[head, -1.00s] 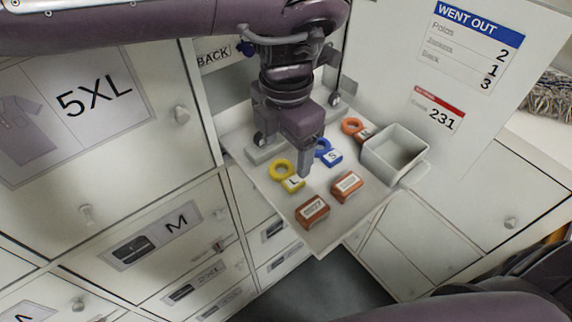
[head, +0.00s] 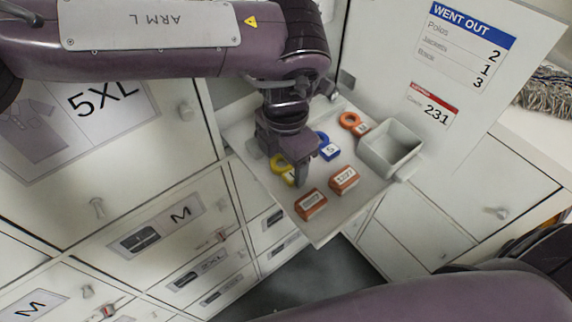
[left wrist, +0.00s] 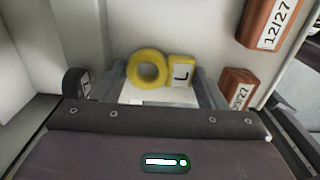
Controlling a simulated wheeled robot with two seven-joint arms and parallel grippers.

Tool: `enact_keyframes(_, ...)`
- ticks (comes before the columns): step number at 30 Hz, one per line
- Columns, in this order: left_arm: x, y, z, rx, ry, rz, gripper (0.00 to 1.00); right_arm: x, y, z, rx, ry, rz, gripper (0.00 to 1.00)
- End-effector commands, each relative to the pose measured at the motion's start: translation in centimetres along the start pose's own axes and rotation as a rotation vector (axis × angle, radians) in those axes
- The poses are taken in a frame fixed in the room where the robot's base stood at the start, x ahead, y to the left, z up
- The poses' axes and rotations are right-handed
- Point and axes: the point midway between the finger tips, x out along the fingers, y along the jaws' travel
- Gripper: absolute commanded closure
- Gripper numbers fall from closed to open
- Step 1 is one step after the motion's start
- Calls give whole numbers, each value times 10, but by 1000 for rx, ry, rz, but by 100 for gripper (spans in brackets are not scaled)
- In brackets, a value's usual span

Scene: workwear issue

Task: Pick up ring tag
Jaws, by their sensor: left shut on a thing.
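A yellow ring tag marked L (head: 280,164) is at the left side of the white shelf, partly hidden by my left gripper (head: 294,176). In the left wrist view the yellow tag (left wrist: 150,68) lies between the two grey fingers, which are shut on it. A blue ring tag marked S (head: 328,151) lies just right of the gripper. An orange ring tag (head: 351,122) lies farther back. My right gripper is not in view.
The white shelf (head: 318,232) also holds two red-brown labelled blocks, the front one (head: 311,204) and the one to its right (head: 344,180). An open grey bin (head: 392,168) stands at the right. Labelled drawers and a notice panel (head: 450,60) surround the shelf.

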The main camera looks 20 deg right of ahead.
Motion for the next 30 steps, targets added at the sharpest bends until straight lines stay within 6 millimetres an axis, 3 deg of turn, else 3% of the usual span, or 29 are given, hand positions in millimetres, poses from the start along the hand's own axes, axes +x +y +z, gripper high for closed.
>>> enact_keyframes(8, -6, 1, 0, 0, -1, 1, 56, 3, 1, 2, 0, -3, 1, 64)
enact_keyframes(14, -32, 1, 1, -2, -4, 4, 56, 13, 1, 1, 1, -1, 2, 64)
enact_keyframes(24, -122, 0, 1, -2, -6, 5, 56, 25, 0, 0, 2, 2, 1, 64)
enact_keyframes(30, -172, 1, 0, -2, -1, 7, 56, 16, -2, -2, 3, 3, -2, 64)
